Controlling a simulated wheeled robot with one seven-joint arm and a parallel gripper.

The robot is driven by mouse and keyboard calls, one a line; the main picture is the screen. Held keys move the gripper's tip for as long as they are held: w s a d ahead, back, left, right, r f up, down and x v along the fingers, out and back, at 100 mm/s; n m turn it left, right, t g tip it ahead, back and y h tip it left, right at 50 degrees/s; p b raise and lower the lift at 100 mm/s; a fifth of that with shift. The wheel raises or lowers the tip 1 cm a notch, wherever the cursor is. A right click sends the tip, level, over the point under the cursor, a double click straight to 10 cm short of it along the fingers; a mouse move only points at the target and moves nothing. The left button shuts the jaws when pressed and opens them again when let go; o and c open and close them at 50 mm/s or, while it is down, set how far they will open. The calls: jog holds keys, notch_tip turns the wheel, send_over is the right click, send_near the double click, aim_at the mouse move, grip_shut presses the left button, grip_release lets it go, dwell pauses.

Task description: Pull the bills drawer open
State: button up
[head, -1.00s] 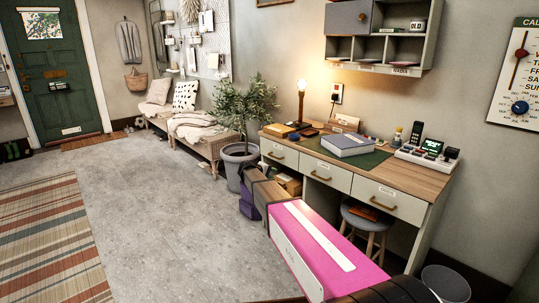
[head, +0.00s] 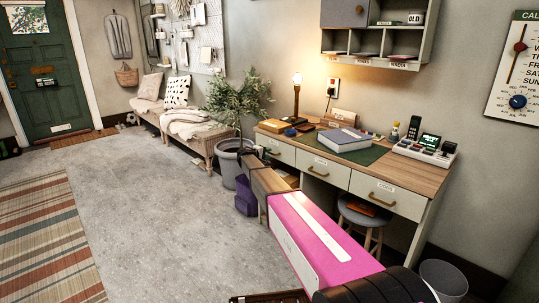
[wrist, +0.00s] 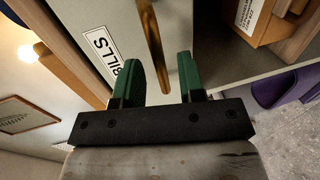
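The bills drawer is the left drawer (head: 279,149) of the desk in the head view, partly hidden behind my arm. In the wrist view its pale front (wrist: 205,50) carries a white label reading BILLS (wrist: 101,45) and a brass bar handle (wrist: 153,45). The drawer looks shut. My gripper (wrist: 159,70) is open, with a green finger to each side of the handle's lower end in the wrist view. I cannot tell whether the fingers touch the handle or how far short of it they stop. Nothing is held.
Two more drawers, middle (head: 322,167) and right (head: 386,194), have similar handles. A stool (head: 362,219) stands under the desk. A potted plant (head: 238,105) stands close to the desk's left end. A waste bin (head: 443,280) is at right. The floor (head: 165,200) at left is clear.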

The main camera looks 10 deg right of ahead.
jog(key=shift+x, duration=1)
grip_shut()
jog(key=shift+s+a, duration=0.1)
jog(key=f+v, duration=0.3)
jog(key=v, duration=1.1)
jog(key=a+f+v, duration=0.1)
jog(key=f+v, duration=0.1)
jog(key=v, duration=1.2)
jog(key=shift+s+f, duration=0.35)
jog(key=shift+f, duration=0.05)
jog(key=shift+a, duration=0.1)
grip_release()
jog(key=v, duration=1)
jog(key=shift+s+a, duration=0.2)
jog(key=shift+a, duration=0.1)
